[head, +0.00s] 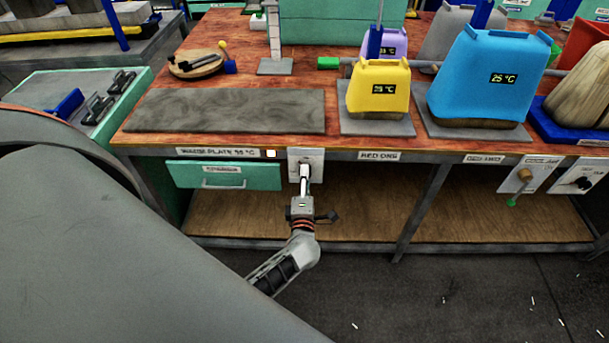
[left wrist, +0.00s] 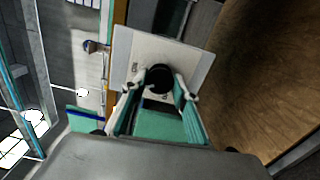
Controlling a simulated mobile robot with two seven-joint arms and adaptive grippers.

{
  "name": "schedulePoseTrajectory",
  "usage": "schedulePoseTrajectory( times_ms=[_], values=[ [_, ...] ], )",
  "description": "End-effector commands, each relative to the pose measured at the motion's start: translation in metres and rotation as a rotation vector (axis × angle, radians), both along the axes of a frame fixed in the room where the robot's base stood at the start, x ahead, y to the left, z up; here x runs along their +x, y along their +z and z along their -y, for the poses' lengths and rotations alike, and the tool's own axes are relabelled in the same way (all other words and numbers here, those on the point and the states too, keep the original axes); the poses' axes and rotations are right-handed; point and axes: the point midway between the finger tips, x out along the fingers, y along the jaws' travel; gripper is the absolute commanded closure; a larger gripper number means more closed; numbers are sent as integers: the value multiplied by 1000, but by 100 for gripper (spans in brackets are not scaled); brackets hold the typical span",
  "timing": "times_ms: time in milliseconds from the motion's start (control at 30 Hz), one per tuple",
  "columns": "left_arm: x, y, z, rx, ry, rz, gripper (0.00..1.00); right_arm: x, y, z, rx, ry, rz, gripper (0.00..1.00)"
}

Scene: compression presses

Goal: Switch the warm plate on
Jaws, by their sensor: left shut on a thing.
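The warm plate (head: 224,110) is a flat grey slab on the left of the wooden bench top. Its label (head: 218,153) is on the bench's front edge, with a small pale square lamp (head: 271,154) beside it. A white switch panel (head: 306,156) is right of the lamp. My left gripper (head: 304,176) reaches up to this panel and hides its middle. In the left wrist view, a round black knob (left wrist: 158,77) sits on the white panel (left wrist: 188,56), with the fingers of my left gripper (left wrist: 165,82) closed at its sides. The knob's setting is unclear. My right gripper is not in view.
A green drawer (head: 224,175) is left of the gripper, under the bench edge. Yellow (head: 380,85) and blue (head: 487,75) containers stand on the bench. More controls (head: 526,176) are on the bench front at right. The lower shelf (head: 360,221) is bare.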

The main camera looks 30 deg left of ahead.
Motion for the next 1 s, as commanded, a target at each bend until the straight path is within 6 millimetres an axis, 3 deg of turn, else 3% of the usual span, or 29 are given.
schedulePoseTrajectory(
  times_ms=[500,1000],
  values=[
    [0,0,1,369,0,-230,93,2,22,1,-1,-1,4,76],
    [0,-1,0,514,0,-316,93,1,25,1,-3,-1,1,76]
  ],
)
